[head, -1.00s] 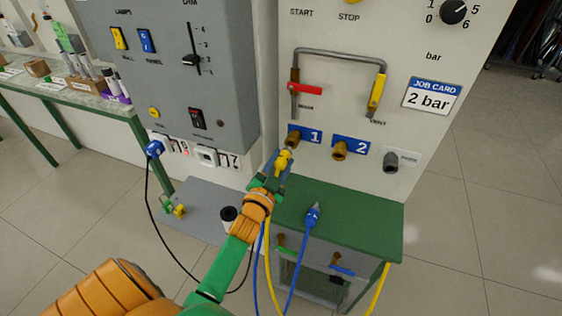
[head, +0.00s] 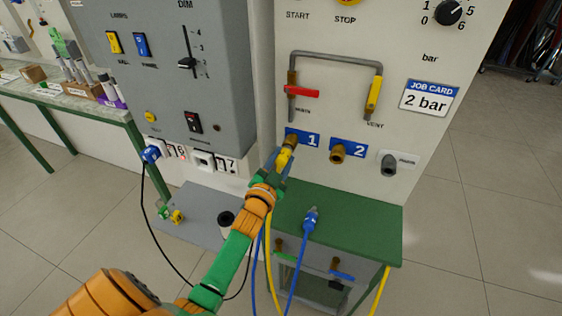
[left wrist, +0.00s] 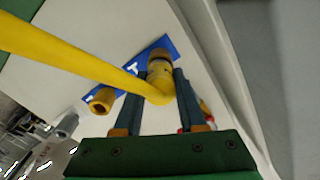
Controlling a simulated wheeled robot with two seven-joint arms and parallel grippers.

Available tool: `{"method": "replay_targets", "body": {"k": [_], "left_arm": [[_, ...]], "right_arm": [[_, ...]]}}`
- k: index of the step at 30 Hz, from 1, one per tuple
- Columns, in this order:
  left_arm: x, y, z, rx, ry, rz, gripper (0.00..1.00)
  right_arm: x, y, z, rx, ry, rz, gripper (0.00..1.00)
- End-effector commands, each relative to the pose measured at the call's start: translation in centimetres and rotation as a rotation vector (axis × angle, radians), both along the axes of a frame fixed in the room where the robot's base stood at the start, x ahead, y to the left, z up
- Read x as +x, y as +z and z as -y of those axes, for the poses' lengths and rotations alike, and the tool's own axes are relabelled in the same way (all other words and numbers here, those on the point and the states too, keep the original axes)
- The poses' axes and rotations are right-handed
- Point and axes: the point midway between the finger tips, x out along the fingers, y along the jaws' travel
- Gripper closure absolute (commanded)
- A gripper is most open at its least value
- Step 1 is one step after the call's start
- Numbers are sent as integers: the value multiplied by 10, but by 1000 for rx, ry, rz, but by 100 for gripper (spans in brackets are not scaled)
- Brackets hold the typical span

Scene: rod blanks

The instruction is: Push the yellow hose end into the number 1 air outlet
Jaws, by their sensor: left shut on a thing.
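The yellow hose end (head: 284,158) is in my left gripper (head: 277,168), which is shut on it. It lines up with the brass number 1 air outlet (head: 291,140), beside the blue "1" label (head: 311,139). In the left wrist view the yellow hose end (left wrist: 157,85) sits between my left fingers, and its tip meets the brass outlet (left wrist: 160,55). I cannot tell how deep it is in. The yellow hose (left wrist: 70,55) trails off to the upper left there. My right gripper is not in view.
The brass number 2 outlet (head: 339,152) and a grey outlet (head: 388,164) are to the right. A blue hose end (head: 311,217) lies on the green bench top (head: 360,228). A red lever (head: 301,92) and a yellow lever (head: 373,93) are above. A grey box (head: 175,80) stands left.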

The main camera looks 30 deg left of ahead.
Motion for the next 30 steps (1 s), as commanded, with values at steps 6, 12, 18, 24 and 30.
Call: {"method": "replay_targets", "body": {"k": [6,12,18,24,30], "left_arm": [[5,0,-1,0,0,1,100],[8,1,-2,1,0,2,100],[9,2,-2,2,0,3,100],[8,1,-2,1,0,2,25],[8,0,-2,1,0,0,25]], "right_arm": [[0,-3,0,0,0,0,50],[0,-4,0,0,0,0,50],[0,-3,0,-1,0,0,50],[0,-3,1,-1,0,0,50],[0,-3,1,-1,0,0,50]]}}
